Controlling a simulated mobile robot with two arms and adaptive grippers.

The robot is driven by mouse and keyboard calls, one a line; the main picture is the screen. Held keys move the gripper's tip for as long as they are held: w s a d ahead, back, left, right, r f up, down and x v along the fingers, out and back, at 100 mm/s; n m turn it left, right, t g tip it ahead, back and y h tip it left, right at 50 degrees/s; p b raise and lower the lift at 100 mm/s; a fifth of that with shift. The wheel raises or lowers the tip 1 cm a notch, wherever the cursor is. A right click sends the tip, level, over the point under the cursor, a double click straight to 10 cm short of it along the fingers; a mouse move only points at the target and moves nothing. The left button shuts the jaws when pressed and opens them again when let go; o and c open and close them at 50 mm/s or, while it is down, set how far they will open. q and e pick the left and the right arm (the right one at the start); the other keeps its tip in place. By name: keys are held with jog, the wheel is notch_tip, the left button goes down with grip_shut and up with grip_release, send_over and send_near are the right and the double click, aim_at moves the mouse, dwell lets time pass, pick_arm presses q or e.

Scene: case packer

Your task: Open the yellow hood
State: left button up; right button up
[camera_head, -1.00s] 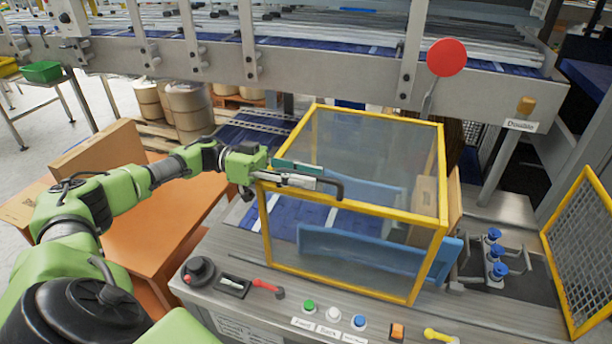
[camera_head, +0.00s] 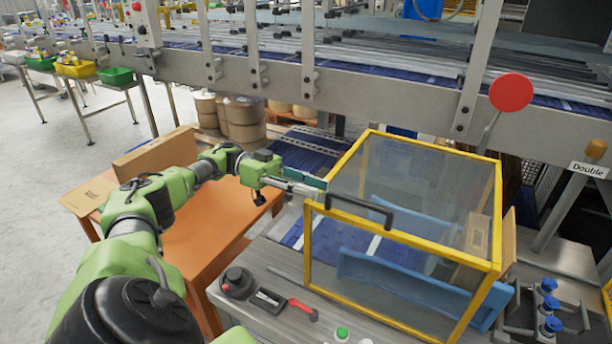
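The yellow hood (camera_head: 404,239) is a yellow-framed box with clear panels, standing closed on the grey machine top. Its dark handle (camera_head: 361,207) sits on the upper front edge, toward the left. My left gripper (camera_head: 322,186) is at the hood's upper left front corner, just left of the handle. It appears apart from the handle and holds nothing I can see. Its teal and grey fingers look close together from this angle, and I cannot tell the gap between them. My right gripper is not in view.
Blue panels and a cardboard piece (camera_head: 470,249) show inside the hood. A red disc (camera_head: 511,92) on a stalk stands behind its right side. A black knob (camera_head: 237,281) and red lever (camera_head: 303,309) are in front. An orange table (camera_head: 190,240) stands left.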

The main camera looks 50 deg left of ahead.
pick_arm(q)
jog(key=shift+s+a, duration=0.25)
jog(key=shift+a, duration=0.45)
